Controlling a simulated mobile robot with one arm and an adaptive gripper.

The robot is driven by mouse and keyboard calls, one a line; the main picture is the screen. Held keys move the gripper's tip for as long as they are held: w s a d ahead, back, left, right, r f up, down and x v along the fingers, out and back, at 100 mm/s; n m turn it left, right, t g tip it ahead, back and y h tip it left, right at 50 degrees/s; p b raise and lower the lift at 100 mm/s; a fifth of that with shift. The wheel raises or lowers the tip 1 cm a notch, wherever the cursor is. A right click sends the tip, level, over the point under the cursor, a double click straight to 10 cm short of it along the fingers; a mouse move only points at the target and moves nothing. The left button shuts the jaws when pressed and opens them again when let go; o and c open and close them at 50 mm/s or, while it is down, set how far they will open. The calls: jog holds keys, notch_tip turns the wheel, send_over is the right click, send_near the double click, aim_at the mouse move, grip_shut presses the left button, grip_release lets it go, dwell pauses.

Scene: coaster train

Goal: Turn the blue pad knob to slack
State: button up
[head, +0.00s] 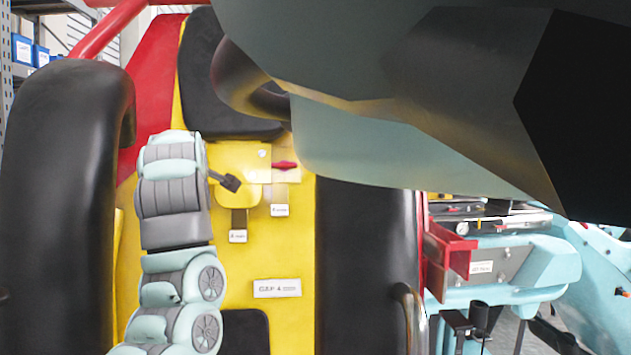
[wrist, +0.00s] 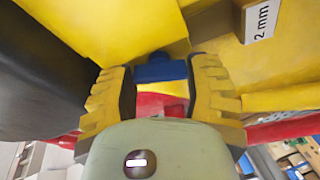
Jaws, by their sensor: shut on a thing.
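The blue pad knob (wrist: 158,70) shows in the wrist view as a small blue block between the fingertips. My gripper (wrist: 163,80) has yellow and black fingers, one on each side of the knob, and is shut on it. The fingers hide the knob's sides, and I cannot read its turn position. In the head view I cannot make out the blue knob or the fingers. The yellow seat panel (head: 295,235) with its small fittings stands ahead there.
In the head view, black padded restraints (head: 65,200) (head: 365,260) flank the panel. A red fitting (head: 285,165) and a white plate (head: 277,288) sit on it. A large teal shape covers the upper right.

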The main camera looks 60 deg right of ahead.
dwell(0.3)
jog(key=o, duration=1.2)
jog(key=shift+s+r, duration=0.15)
jog(key=shift+r, duration=0.05)
jog(key=shift+f+v, duration=0.2)
jog(key=shift+v, duration=1.7)
jog(key=shift+f+v, duration=0.15)
jog(key=shift+v, duration=1.75)
jog(key=shift+a, duration=0.1)
